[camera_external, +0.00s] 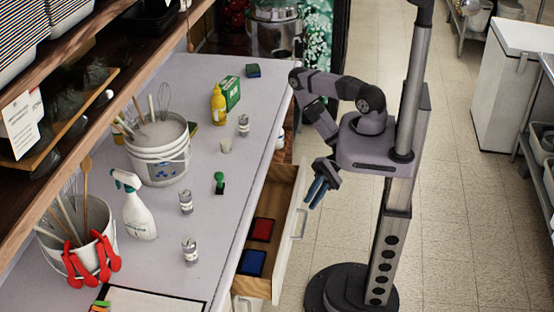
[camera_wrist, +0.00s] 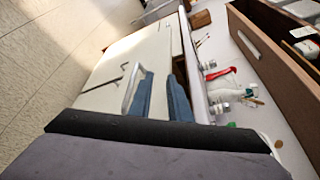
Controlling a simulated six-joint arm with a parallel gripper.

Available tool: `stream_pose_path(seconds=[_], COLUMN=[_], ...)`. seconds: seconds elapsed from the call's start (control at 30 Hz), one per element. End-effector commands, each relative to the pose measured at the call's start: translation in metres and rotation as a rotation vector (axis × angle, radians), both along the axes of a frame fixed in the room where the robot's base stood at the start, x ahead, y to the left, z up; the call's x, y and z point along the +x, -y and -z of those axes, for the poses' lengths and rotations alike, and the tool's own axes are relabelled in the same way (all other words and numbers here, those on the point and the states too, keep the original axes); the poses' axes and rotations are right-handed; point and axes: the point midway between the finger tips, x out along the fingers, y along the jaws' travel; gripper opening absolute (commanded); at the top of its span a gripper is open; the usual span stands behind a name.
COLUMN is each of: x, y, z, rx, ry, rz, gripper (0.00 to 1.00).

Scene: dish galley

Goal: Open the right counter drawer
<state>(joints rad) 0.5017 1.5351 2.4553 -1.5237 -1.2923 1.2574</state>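A wooden counter drawer (camera_external: 283,190) stands pulled out from the counter's right side in the external view. A red box and a blue box lie in it. Its pale front has a metal bar handle (camera_external: 301,223). My gripper (camera_external: 318,190) is beyond the drawer front, near its far end and apart from the handle in that view. In the wrist view my gripper's blue fingers (camera_wrist: 163,98) are spread with an empty gap between them. A bar handle (camera_wrist: 131,88) shows just left of the left finger, outside the gap; I cannot tell if they touch.
The counter top (camera_external: 205,85) holds a white spray bottle (camera_external: 139,208), a utensil bucket (camera_external: 160,150), a yellow bottle (camera_external: 218,104) and several small cans. The tiled aisle floor (camera_external: 440,200) is clear right of my base. A white chest (camera_external: 506,90) stands at the far right.

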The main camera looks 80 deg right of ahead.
Motion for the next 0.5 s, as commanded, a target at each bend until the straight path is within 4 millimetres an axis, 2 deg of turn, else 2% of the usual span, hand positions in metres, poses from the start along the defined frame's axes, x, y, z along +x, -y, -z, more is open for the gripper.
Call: stream_pose_path(seconds=[0.3,0.5], x=[-0.001,-0.002], y=[0.014,0.017], z=[0.058,0.064], rx=[0.001,0.000], ry=[-0.001,-0.001], rz=[0.004,0.000], gripper=[0.17,0.17])
